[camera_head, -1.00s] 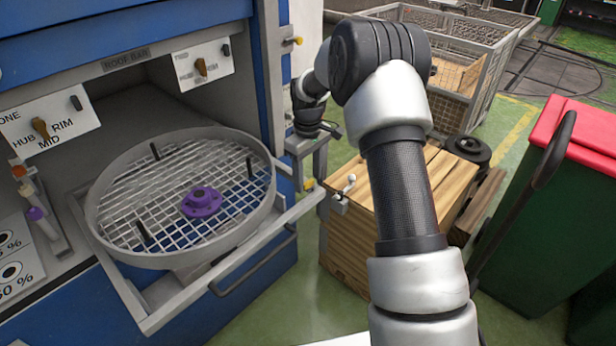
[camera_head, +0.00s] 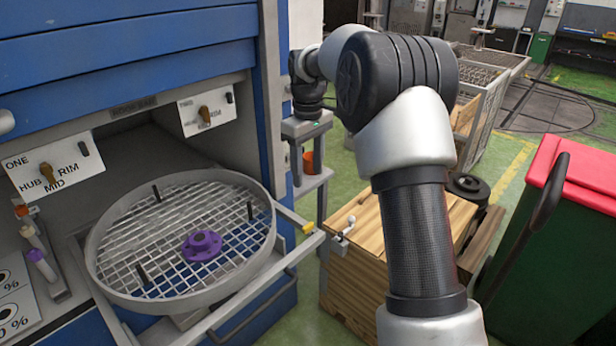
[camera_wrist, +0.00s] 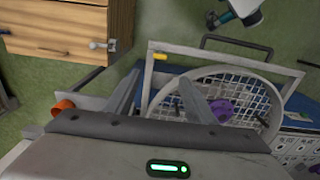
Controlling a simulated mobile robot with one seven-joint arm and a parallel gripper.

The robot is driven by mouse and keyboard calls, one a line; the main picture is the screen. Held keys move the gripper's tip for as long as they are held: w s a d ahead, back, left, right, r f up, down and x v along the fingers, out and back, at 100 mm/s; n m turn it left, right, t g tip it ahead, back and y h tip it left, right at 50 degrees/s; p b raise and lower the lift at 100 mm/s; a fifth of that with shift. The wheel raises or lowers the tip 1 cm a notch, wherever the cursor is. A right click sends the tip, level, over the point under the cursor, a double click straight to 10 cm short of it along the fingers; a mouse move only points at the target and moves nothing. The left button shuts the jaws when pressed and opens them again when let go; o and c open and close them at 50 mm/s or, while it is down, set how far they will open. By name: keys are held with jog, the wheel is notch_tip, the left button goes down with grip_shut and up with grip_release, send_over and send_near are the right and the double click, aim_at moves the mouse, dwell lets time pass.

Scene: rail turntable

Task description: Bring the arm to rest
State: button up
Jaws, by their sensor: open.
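My gripper (camera_wrist: 161,78) is open in the wrist view, its two grey fingers apart with nothing held between them. Past the fingers lies the round mesh turntable basket (camera_wrist: 240,75), lower than the gripper. In the head view my arm rises at the right, bends at a dark elbow, and reaches back to the wrist beside the blue cabinet; the fingers are hard to make out there. The basket (camera_head: 100,272) sits on a pulled-out rail frame and holds a purple flanged hub (camera_head: 202,245). The hub also shows in the wrist view (camera_wrist: 222,110), partly behind a finger.
An orange cup (camera_head: 308,162) stands on a small side shelf close below my wrist. A wooden crate (camera_head: 350,285) is under my arm. A green bin with a red lid (camera_head: 580,170) stands right. Wire cages (camera_head: 485,110) are behind. Green floor is open between.

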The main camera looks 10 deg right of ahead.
jog(key=shift+r, duration=0.1)
jog(key=s+r+m+t+p, duration=0.3)
jog(key=s+r+p, duration=0.2)
jog(key=s+r, duration=1.1)
jog(key=s+r+m+t+p, duration=0.2)
jog(key=s+m+p, duration=0.2)
jog(key=s, duration=1.4)
jog(key=shift+r+t, duration=0.3)
jog(key=shift+r, duration=0.05)
